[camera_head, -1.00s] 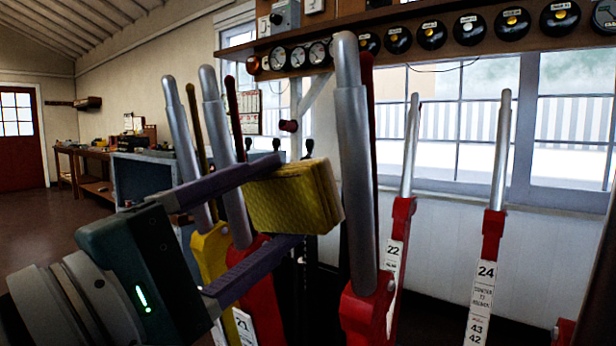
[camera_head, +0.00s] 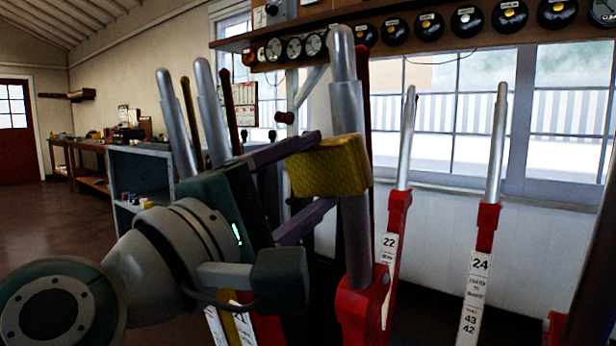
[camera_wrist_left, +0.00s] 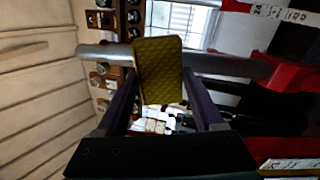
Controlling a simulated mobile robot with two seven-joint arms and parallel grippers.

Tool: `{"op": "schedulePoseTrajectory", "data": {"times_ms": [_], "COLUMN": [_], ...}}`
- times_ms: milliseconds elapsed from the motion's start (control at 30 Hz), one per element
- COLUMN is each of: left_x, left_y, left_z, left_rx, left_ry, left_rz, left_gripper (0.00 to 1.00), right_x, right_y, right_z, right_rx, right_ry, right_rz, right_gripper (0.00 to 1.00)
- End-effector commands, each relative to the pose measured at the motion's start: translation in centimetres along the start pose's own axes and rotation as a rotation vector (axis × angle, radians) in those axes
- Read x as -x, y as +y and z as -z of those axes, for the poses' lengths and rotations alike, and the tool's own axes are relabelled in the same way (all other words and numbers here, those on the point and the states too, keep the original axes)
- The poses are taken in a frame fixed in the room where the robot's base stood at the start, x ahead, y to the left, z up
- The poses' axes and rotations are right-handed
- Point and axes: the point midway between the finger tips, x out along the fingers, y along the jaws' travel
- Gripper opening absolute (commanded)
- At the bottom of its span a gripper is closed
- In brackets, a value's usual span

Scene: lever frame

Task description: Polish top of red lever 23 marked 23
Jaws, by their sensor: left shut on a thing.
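My left gripper (camera_head: 326,170) is shut on a yellow textured block, like a sponge (camera_head: 328,168), which also shows in the wrist view (camera_wrist_left: 158,70). The block overlaps the upper middle of a silver lever handle (camera_head: 344,70) with a red lower part (camera_head: 362,308). In the wrist view this handle (camera_wrist_left: 225,64) runs across behind the block; whether they touch is unclear. The handle's top is bare above the block. I cannot read a number on this lever. My right gripper is not in view.
Two more silver handles (camera_head: 176,120) (camera_head: 211,105) stand close together on the left, near my gripper. A shelf with round instruments (camera_head: 466,20) runs overhead. Windows (camera_head: 450,130) are behind. A bench (camera_head: 95,148) stands farther left.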

Motion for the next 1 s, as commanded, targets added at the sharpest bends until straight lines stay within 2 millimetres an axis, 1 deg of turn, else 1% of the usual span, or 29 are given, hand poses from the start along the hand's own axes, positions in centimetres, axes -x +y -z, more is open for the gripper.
{"op": "schedulePoseTrajectory", "data": {"times_ms": [367, 1000], "left_x": [-0.1, -1.4], "left_y": [0.0, 0.0], "left_z": [0.0, 0.0], "left_rx": [0.000, 0.000], "left_ry": [0.000, 0.000], "left_rz": [-0.001, -0.002], "left_gripper": [0.25, 0.25], "right_x": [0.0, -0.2], "right_y": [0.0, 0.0], "right_z": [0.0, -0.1], "right_rx": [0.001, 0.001], "right_ry": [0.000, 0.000], "right_rz": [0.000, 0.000], "right_gripper": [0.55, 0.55]}}
